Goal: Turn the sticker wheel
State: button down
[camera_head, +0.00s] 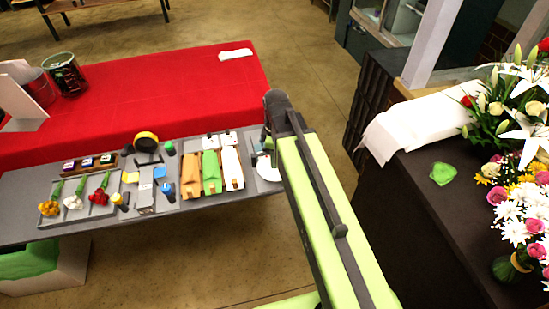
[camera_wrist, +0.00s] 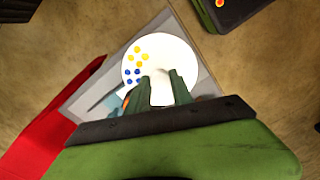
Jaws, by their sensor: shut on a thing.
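The sticker wheel (camera_wrist: 172,48) is a white disc with yellow dots near its upper left and blue dots at its left. In the head view the wheel (camera_head: 268,171) shows at the right end of the grey station board, partly hidden by my arm. My gripper (camera_wrist: 160,84) reaches over the lower part of the disc, its two dark green fingers close around a small pale part of the wheel. The fingers hide what lies under them. In the head view my arm's end mostly covers the gripper.
The grey board (camera_head: 60,228) holds orange, green and white wrap stacks (camera_head: 211,172), a tape roll (camera_head: 146,141) and small flowers (camera_head: 73,201). A red-covered table (camera_head: 170,90) lies behind. A dark counter (camera_head: 420,215) with large bouquets stands at right.

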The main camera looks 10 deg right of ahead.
jog(key=n, duration=0.6)
jog(key=shift+n, duration=0.3)
dwell(0.4)
jog(key=c, duration=1.1)
grip_release()
notch_tip(320, 180, up, 8)
jog(key=p, duration=0.8)
jog(key=shift+w+r, duration=0.1)
